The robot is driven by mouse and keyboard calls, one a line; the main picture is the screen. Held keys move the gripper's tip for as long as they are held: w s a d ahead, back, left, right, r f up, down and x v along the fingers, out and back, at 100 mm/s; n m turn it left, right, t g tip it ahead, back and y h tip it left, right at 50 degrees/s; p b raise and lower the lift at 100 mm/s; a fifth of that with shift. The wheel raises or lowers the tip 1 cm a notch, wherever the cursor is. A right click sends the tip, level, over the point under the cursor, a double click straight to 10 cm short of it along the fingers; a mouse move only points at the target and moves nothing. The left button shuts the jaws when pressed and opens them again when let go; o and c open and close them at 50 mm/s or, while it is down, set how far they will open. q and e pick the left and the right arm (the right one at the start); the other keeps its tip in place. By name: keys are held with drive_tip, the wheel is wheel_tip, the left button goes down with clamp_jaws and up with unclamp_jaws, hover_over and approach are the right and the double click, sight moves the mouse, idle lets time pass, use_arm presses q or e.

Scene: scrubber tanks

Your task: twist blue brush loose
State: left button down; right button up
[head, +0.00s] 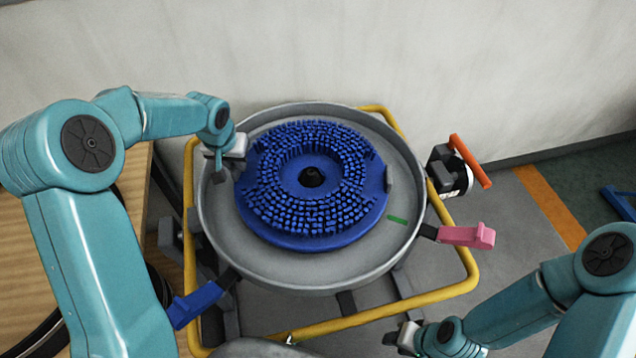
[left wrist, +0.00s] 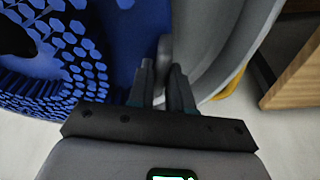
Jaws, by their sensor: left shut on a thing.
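The round blue brush (head: 312,236) lies bristles up in a grey round pan (head: 290,277), with a dark hub at its centre. A small grey lug (head: 389,178) stands at its right rim. My left gripper (head: 236,160) is at the brush's left rim. In the left wrist view its fingers (left wrist: 166,85) are shut on another grey lug (left wrist: 165,52) at the brush's edge; the fingers hide part of it. My right gripper (head: 398,338) is low in the head view, outside the pan and away from the brush; its jaw opening is unclear.
A yellow tube frame (head: 440,291) surrounds the pan. A pink lever (head: 467,236), a blue lever (head: 195,304) and an orange handle (head: 470,160) stick out around it. A green mark (head: 397,219) is on the pan floor. A wall stands behind; a wooden surface (head: 22,250) is at left.

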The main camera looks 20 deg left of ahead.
use_arm(q)
drive_tip(key=shift+s+d+f, duration=0.1)
drive_tip(key=shift+s, duration=0.2)
drive_tip(key=shift+b, duration=0.35)
